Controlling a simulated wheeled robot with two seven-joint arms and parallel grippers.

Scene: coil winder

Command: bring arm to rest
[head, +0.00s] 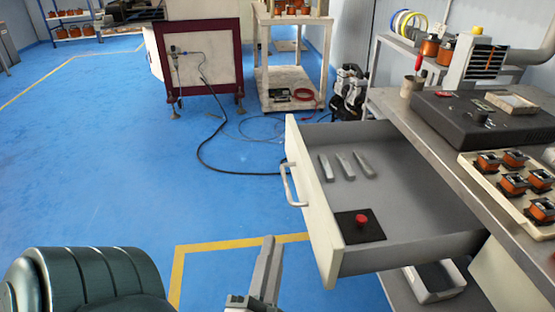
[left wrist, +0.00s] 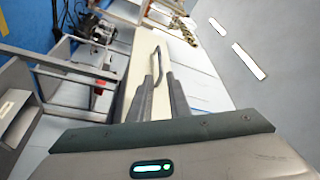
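My left gripper (head: 267,268) is low in the head view, in front of the open drawer's front panel (head: 312,200) and to the left of its lower end. In the left wrist view its two fingers (left wrist: 161,85) stand apart with a gap between them, and nothing is held. The drawer's handle (head: 291,184) is free of the fingers in the head view. The handle (left wrist: 157,64) also shows just beyond the fingertips in the left wrist view. My right gripper is in neither view.
The drawer (head: 420,205) is pulled out from the workbench (head: 400,105) and holds three grey pieces and a black plate with a red button (head: 361,220). A trolley (head: 290,80) stands behind. A black cable (head: 210,150) lies on the floor. Blue floor at left is clear.

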